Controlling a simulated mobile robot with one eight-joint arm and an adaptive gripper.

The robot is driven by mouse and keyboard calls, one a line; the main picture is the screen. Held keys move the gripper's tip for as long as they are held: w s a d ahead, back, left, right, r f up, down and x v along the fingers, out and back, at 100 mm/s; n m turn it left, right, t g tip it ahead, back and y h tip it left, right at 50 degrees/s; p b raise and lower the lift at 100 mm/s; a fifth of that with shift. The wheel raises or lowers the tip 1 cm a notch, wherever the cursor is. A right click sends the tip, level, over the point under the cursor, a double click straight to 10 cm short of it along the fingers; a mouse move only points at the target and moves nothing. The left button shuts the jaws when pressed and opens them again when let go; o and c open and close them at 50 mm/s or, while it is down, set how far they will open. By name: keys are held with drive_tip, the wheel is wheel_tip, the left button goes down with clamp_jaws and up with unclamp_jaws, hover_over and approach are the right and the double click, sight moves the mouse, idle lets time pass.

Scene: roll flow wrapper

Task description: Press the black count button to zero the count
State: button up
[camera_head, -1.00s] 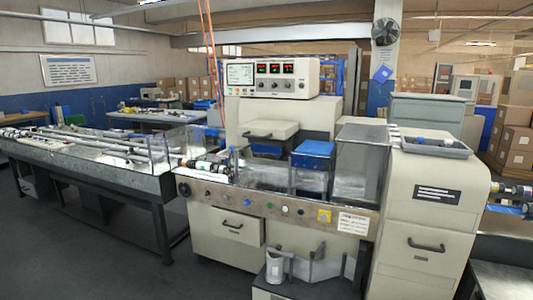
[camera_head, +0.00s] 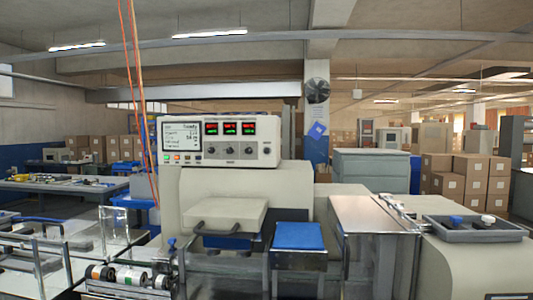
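The control box (camera_head: 220,141) stands on top of the wrapper, facing me. It has a lit screen (camera_head: 182,136) with text, too small to read fully, and a row of small coloured buttons (camera_head: 177,158) under it. Three lit digital displays (camera_head: 229,128) show red and green digits, with dark knobs (camera_head: 229,151) below them. I cannot tell which control, if any of these, is the black count button. The machine's lower front panel is out of view. My gripper is not in view.
A pale handled cover (camera_head: 225,213) and a blue-topped block (camera_head: 299,236) sit in front of the box. A grey tray (camera_head: 474,230) is at right. Clear guards (camera_head: 120,228) and rollers (camera_head: 130,278) are at lower left. Orange hoses (camera_head: 137,90) hang left of the box.

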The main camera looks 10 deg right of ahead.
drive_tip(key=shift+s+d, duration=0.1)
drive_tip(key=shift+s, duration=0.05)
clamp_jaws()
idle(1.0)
